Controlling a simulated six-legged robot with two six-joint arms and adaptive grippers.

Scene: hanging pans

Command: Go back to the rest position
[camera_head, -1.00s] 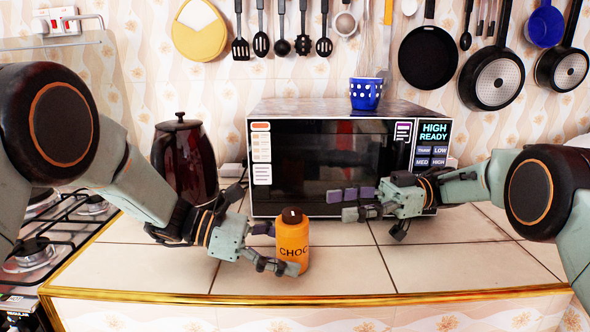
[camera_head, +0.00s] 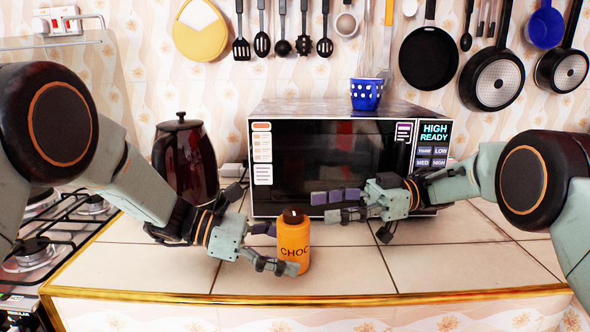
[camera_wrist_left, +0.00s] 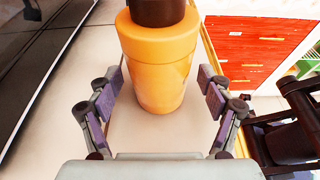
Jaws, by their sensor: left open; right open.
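My left gripper (camera_head: 268,246) is low over the tiled counter, open, with its fingers on either side of an orange bottle (camera_head: 294,254) marked CHOC. In the left wrist view the orange bottle (camera_wrist_left: 160,60) stands upright between the spread fingers (camera_wrist_left: 163,100), with gaps on both sides. The bottle has a dark brown cap. My right gripper (camera_head: 335,206) is open and empty, in front of the microwave's lower right part, pointing left.
A microwave (camera_head: 330,165) stands behind, with a blue dotted cup (camera_head: 366,93) on top. A dark red kettle (camera_head: 186,160) is left of it. A gas stove (camera_head: 45,240) is at far left. Pans (camera_head: 428,58) and utensils hang on the wall. The counter's right part (camera_head: 480,265) is clear.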

